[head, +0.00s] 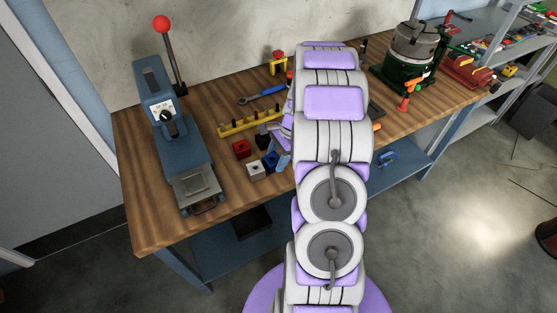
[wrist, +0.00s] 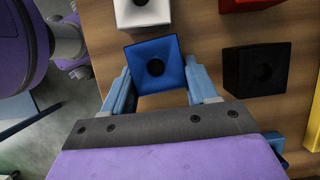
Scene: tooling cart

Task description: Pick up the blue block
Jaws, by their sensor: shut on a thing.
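The blue block (wrist: 148,55) has a round dark hole in its top face and shows at the upper middle of the wrist view. My gripper (wrist: 158,85) has one pale blue finger on each side of it and is shut on it. The block looks to be at the wooden table top; I cannot tell whether it touches the wood. In the head view the blue block (head: 270,160) is small, near the table's front edge, with my gripper (head: 278,160) beside it, partly hidden by my arm.
A white block (wrist: 142,12) is close above the blue block in the wrist view. A black block (wrist: 256,70) stands to the right, and a red block (wrist: 250,3) is farther off. A blue press (head: 180,140) stands left on the wooden table (head: 145,225). A yellow rail (head: 250,122) lies behind the blocks.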

